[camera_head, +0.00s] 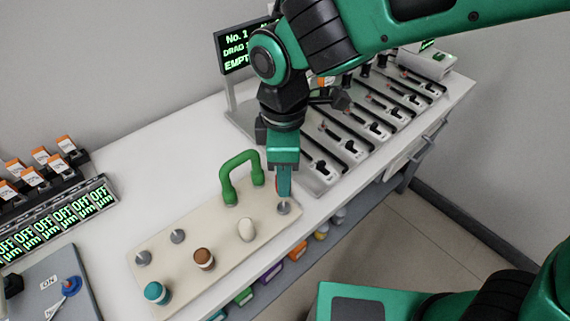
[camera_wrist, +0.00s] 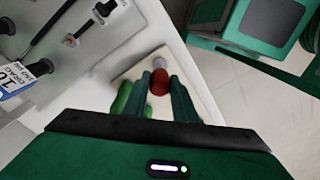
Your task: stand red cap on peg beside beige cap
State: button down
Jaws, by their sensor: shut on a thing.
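My gripper (camera_head: 284,193) points down over the right end of the beige board (camera_head: 222,269). It is shut on the red cap (camera_wrist: 160,82), which shows between the fingertips in the wrist view. In the head view the fingers largely hide the cap. A grey peg (camera_head: 284,208) stands just below the fingertips. A pale grey piece (camera_wrist: 160,63), seemingly this peg, shows just beyond the cap in the wrist view. I cannot tell whether cap and peg touch. The beige cap (camera_head: 246,229) stands on the board left of my gripper.
A green handle (camera_head: 241,177) rises from the board close to my gripper. A brown cap (camera_head: 203,258), a teal cap (camera_head: 157,292) and two bare pegs (camera_head: 178,236) (camera_head: 143,258) are further left. A slider panel (camera_head: 350,150) lies behind. The table's front edge is close.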

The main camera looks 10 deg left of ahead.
jog(key=shift+f, duration=1.6)
jog(key=shift+f, duration=1.7)
dwell(0.7)
jog(key=c, duration=1.4)
grip_release()
notch_tip(320, 180, up, 11)
jog(key=shift+f, duration=0.1)
